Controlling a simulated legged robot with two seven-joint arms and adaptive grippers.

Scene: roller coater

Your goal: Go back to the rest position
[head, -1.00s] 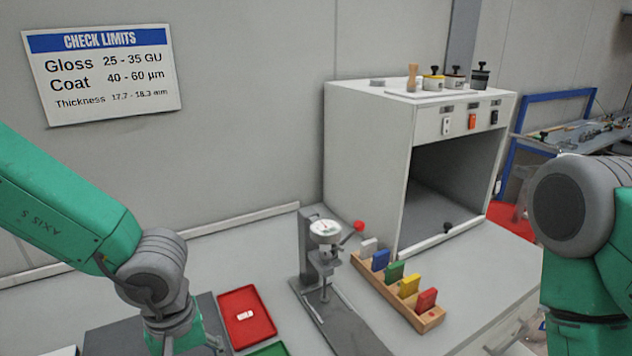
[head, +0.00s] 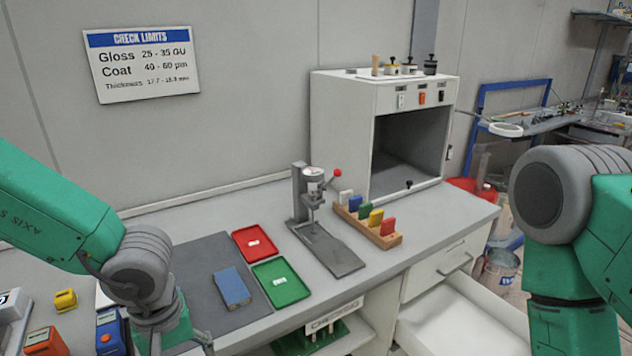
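My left arm comes in from the left in the head view, and its wrist hangs down over the left end of the bench. Only the top of my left gripper (head: 172,340) shows at the bottom edge, and its fingertips are cut off. My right arm stands at the right, in front of the open drawer and the floor behind. My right gripper is out of the picture. A blue block (head: 231,287) lies on the dark grey mat (head: 197,262), to the right of my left wrist and apart from it.
A red tray (head: 254,243), a green tray (head: 281,283), a dial gauge stand (head: 312,200) and a wooden rack (head: 368,225) of coloured pieces stand on the bench. A grey cabinet (head: 340,130) is behind. A white drawer (head: 465,315) juts out open. Yellow (head: 65,300) and orange (head: 46,342) devices sit at left.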

